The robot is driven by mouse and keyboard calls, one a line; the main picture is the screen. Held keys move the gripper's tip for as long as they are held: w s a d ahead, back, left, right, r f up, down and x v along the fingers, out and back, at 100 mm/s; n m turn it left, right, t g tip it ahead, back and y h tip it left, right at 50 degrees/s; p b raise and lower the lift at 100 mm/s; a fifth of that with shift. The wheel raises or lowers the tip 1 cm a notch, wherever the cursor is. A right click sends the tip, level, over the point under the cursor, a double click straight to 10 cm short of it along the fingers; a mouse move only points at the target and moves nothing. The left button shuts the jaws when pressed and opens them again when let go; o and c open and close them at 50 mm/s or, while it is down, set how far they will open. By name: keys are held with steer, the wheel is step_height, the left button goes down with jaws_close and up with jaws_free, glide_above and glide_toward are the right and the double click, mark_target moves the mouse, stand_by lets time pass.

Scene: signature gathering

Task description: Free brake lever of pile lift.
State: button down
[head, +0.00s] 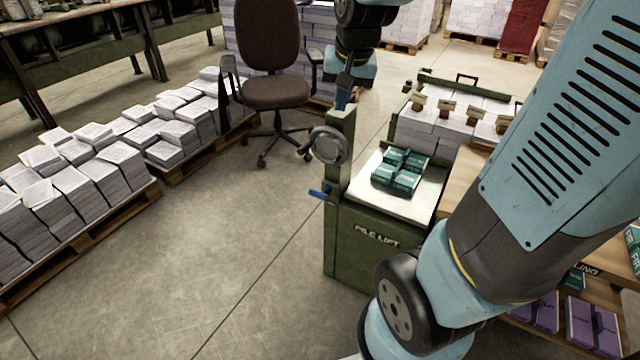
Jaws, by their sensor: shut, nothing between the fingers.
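The pile lift (375,265) is a green cabinet marked PILE LIFT, with a post (341,180) at its left front corner. A round grey disc or wheel (329,145) is on the post. A small blue lever (321,193) sticks out to the left, below the disc. I take it for the brake lever; whether anything blocks it is too small to tell. My gripper (342,100) points down at the top of the post, above the disc and lever. It is shut and empty. Its tips are small and dark, and I cannot tell whether they touch the post.
Several teal packs (400,170) lie on the lift's pale top. Paper stacks (100,165) on pallets stand at the left, an office chair (270,60) behind. The floor (220,240) left of the lift is clear. My arm covers much of the right side.

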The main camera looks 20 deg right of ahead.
steer(key=w+f+m+g, duration=0.2)
steer(key=w+f+m, duration=0.1)
steer(key=w+f, duration=0.9)
steer(key=m+g+h, duration=0.1)
steer(key=m, duration=0.2)
glide_above(322, 193)
steer(key=a, duration=0.1)
step_height(322, 193, down, 17)
steer(key=shift+s, duration=0.35)
steer(key=shift+a, duration=0.1)
steer(key=shift+w+d+f, duration=0.1)
steer(key=shift+f, duration=1.55)
steer(key=shift+w+d+f, duration=0.15)
steer(key=shift+f, duration=1.45)
steer(key=shift+w+d+f, duration=0.1)
steer(key=shift+f, duration=1.55)
steer(key=shift+d+f, duration=0.1)
